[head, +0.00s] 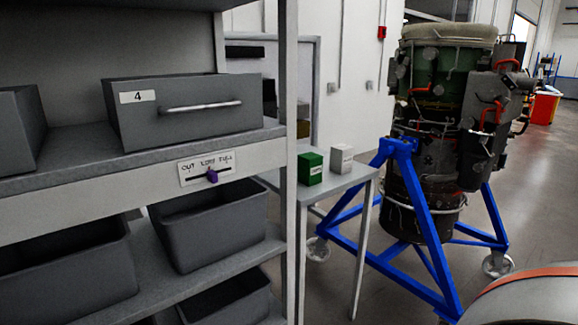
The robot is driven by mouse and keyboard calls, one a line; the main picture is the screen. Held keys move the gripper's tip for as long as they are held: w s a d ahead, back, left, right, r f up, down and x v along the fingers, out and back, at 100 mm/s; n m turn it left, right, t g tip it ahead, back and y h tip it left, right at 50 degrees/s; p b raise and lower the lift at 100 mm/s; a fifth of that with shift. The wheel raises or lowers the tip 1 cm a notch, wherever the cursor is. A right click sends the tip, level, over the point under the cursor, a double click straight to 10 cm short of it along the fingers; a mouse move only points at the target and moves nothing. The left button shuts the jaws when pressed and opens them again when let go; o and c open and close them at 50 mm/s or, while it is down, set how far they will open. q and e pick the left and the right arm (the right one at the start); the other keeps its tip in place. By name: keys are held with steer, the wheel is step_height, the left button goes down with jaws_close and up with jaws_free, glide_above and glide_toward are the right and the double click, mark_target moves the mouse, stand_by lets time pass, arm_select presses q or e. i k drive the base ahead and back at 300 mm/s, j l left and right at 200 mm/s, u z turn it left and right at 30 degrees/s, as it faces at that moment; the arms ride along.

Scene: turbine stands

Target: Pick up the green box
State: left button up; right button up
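The green box (310,169) is a small cube with a white label on its front. It stands upright on a narrow grey table (345,181) just right of the shelf post. A light grey box (341,158) of similar size stands beside it to the right, with a small gap between them. Neither of my grippers shows in the head view.
A grey shelf rack (75,203) with a drawer marked 4 (190,108) and open bins (210,230) fills the left. Its post (291,90) stands close to the green box. A turbine on a blue wheeled stand (428,225) is right of the table.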

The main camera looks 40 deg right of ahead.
mark_target(309, 164)
steer(key=i+l+u, duration=0.2)
steer(key=l, duration=0.3)
steer(key=l+u, duration=0.2)
steer(key=l, duration=0.25)
steer(key=l+u, duration=0.15)
steer(key=l, duration=1.85)
